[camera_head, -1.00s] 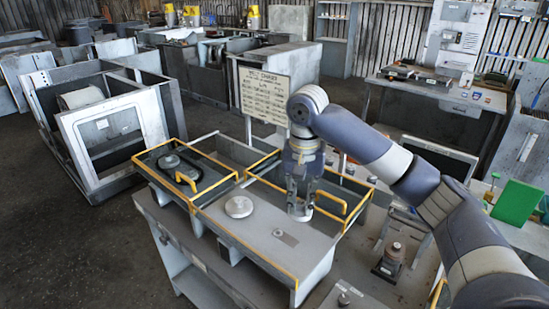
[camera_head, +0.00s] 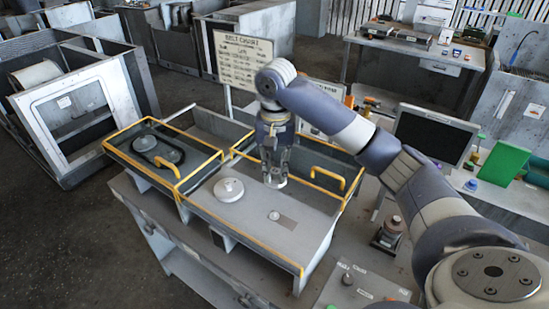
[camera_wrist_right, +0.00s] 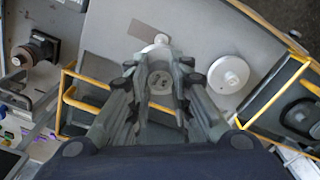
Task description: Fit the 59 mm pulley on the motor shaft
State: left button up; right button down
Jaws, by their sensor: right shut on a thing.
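My right gripper (camera_head: 274,178) points down over the grey bench top and is shut on a small round grey pulley (camera_wrist_right: 161,82). The pulley shows between the fingers in the right wrist view, with small holes in its face. In the head view its pale lower edge shows under the fingertips. A dark motor-like unit (camera_head: 388,232) with a round top stands to the right of the bench; it is at the left of the wrist view (camera_wrist_right: 38,50). Its shaft is too small to make out. My left gripper is out of view.
A yellow-edged tray (camera_head: 205,172) holding a belt and pulleys is at the left. A yellow handle (camera_head: 328,178) rises just right of my gripper. A chart board (camera_head: 243,62) stands behind.

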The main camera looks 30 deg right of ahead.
jog(key=f, duration=0.2)
jog(key=shift+w+f, duration=0.3)
jog(key=shift+w, duration=0.05)
notch_tip(320, 180, down, 8)
jog(key=shift+r, duration=0.1)
jog(key=shift+s+f, duration=0.1)
jog(key=shift+f, duration=0.85)
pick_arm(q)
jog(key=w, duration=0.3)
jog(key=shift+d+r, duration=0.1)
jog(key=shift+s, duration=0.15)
pick_arm(e)
jog(key=shift+f, duration=0.2)
jog(key=shift+f, duration=0.15)
jog(key=shift+f, duration=0.3)
